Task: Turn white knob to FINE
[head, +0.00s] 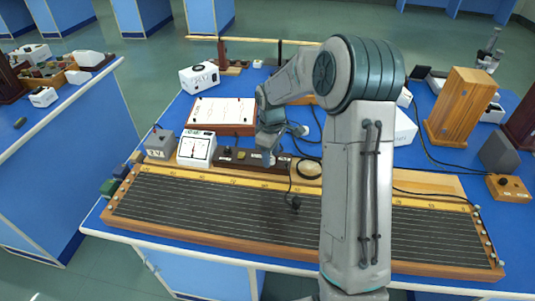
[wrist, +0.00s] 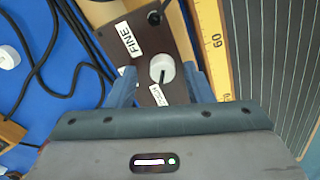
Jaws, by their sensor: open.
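The white knob (wrist: 162,66) is on a dark brown box (wrist: 181,45), with a dark pointer line toward the lower label (wrist: 160,95) in the wrist view. That label is partly covered and hard to read. A white FINE label (wrist: 130,40) is at the knob's upper left. My gripper (wrist: 160,72) is open, with one blue-grey finger on each side of the knob; I cannot tell whether they touch it. In the head view my gripper (head: 268,150) is over the right part of the dark box (head: 228,165), hiding the knob there.
A long wooden board with wires and a yellow scale (head: 200,205) lies in front of the box. A white meter (head: 196,148) and a grey box (head: 160,144) stand left of it.

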